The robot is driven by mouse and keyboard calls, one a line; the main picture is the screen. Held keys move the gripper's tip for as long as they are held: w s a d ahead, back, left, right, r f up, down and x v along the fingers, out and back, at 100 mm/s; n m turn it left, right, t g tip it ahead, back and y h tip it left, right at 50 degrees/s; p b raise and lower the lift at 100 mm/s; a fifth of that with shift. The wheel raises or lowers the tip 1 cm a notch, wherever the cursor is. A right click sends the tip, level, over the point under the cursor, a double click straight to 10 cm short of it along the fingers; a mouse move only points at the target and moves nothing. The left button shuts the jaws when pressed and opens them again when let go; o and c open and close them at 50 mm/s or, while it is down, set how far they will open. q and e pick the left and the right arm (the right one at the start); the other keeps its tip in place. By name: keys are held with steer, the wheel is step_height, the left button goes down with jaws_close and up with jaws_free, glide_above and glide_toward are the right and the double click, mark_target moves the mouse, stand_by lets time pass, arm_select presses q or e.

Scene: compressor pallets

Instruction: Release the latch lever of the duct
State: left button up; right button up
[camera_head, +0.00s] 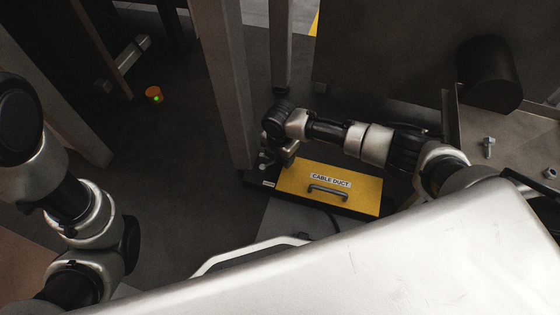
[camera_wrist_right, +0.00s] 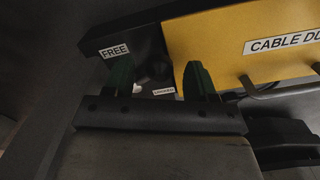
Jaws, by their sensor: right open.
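The cable duct has a yellow lid (camera_head: 345,190) marked CABLE DUCT with a grey bar handle (camera_head: 328,192), on a dark housing. The yellow lid also fills the upper right of the right wrist view (camera_wrist_right: 225,45). My right gripper (camera_head: 270,163) is at the duct's left end. In the right wrist view its two green fingers are apart (camera_wrist_right: 158,80), in front of the dark end block. A FREE label (camera_wrist_right: 115,51) is beside the left finger. A smaller, unreadable label (camera_wrist_right: 164,91) and a pale knob, possibly the latch lever (camera_wrist_right: 138,88), show between the fingers. My left gripper is out of view.
A grey upright post (camera_head: 232,80) rises close behind the duct's left end. A second post (camera_head: 281,45) stands farther back. An orange button with a green light (camera_head: 154,95) is at left. A bolt (camera_head: 488,147) lies on a surface at right.

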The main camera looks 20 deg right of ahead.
steer(key=shift+f, duration=0.45)
